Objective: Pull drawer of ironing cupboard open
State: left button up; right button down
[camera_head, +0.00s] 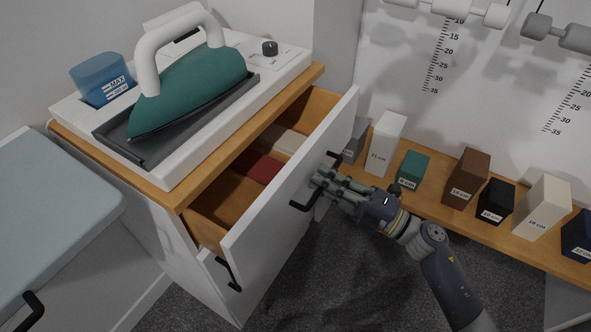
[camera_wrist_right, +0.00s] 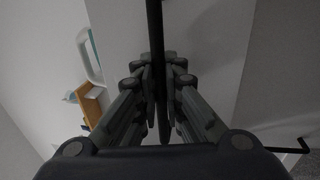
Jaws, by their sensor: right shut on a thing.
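The ironing cupboard (camera_head: 172,262) is white with a wooden top, at the left of the head view. Its top drawer (camera_head: 278,200) is pulled well out, showing a wooden inside with a dark red folded cloth (camera_head: 256,167) and a pale folded cloth (camera_head: 281,141). My right gripper (camera_head: 318,180) is at the drawer's white front, shut on its black bar handle (camera_head: 301,206). In the right wrist view the handle (camera_wrist_right: 155,30) runs upright between the fingers (camera_wrist_right: 158,90). My left gripper is not in view.
A green iron (camera_head: 190,92) stands on a white base on the cupboard top, beside a blue water tank (camera_head: 103,80). A lower handle (camera_head: 229,274) sits below the drawer. A wooden shelf (camera_head: 480,222) with several labelled blocks runs along the right. Dark carpet (camera_head: 350,285) is clear in front.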

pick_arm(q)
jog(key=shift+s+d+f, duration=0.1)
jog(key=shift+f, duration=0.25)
pick_arm(e)
jog(key=r+v, duration=0.2)
jog(key=v, duration=1.2)
jog(key=shift+s+d+r, duration=0.3)
jog(key=shift+s+d, duration=0.1)
jog(key=c, duration=1.7)
grip_release()
jog(key=v, duration=1.2)
